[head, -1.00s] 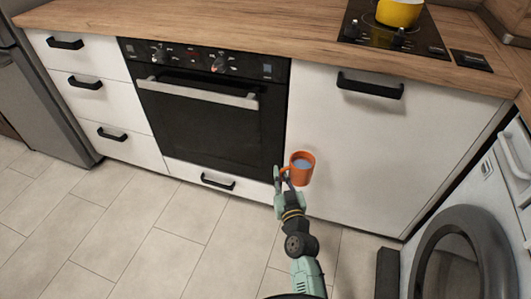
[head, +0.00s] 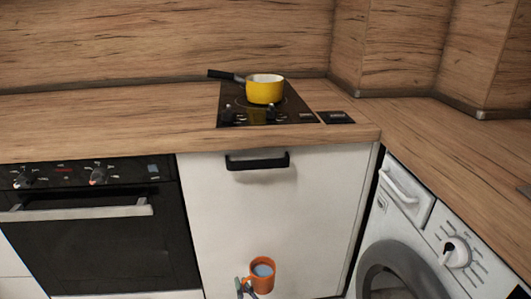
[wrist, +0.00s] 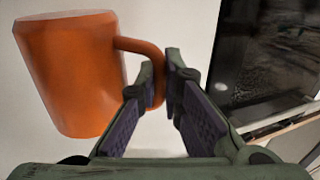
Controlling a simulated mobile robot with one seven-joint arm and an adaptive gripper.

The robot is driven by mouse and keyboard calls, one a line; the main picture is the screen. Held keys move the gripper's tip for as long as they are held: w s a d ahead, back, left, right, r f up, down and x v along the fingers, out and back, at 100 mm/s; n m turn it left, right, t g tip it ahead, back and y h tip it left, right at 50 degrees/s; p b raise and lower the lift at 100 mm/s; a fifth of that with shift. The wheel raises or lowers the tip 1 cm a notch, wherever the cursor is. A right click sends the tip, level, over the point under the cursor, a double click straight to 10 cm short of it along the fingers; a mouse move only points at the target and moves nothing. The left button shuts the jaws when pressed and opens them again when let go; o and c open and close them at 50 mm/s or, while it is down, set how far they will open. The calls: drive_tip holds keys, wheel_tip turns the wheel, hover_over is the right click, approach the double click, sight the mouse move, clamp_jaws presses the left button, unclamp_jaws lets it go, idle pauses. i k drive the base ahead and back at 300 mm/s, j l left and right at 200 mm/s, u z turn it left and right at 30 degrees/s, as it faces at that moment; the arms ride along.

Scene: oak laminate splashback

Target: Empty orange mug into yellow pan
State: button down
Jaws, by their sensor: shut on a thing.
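The orange mug (head: 262,275) is low in the head view, in front of the white cabinet door, and has a bluish-grey content inside. It is close to upright. My gripper (head: 246,287) is shut on its handle at the left. In the wrist view the mug (wrist: 72,75) fills the left side, and my gripper's fingers (wrist: 168,85) pinch its handle. The yellow pan (head: 265,91) stands on the black hob on the counter, well above and behind the mug, its dark handle pointing left. The inside of the pan is mostly hidden.
The black hob (head: 232,113) has knobs at its front. The wooden counter (head: 110,122) is clear to its left. Its front edge and a cabinet handle (head: 257,160) lie between mug and pan. An oven (head: 95,235) is left, a washing machine (head: 420,240) right.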

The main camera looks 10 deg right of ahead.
sight(245, 84)
drive_tip(key=i+j+z, duration=0.1)
drive_tip(key=j+z, duration=0.25)
drive_tip(key=j, duration=0.2)
drive_tip(key=j+z, duration=0.3)
drive_tip(key=j, duration=0.3)
drive_tip(key=i+j+z, duration=0.1)
drive_tip(key=j+z, duration=0.25)
drive_tip(key=j, duration=0.25)
drive_tip(key=j+z, duration=0.35)
drive_tip(key=j, duration=0.2)
drive_tip(key=j+z, duration=0.4)
drive_tip(key=j, duration=0.2)
drive_tip(key=k+l+z, duration=0.1)
drive_tip(key=z, duration=0.2)
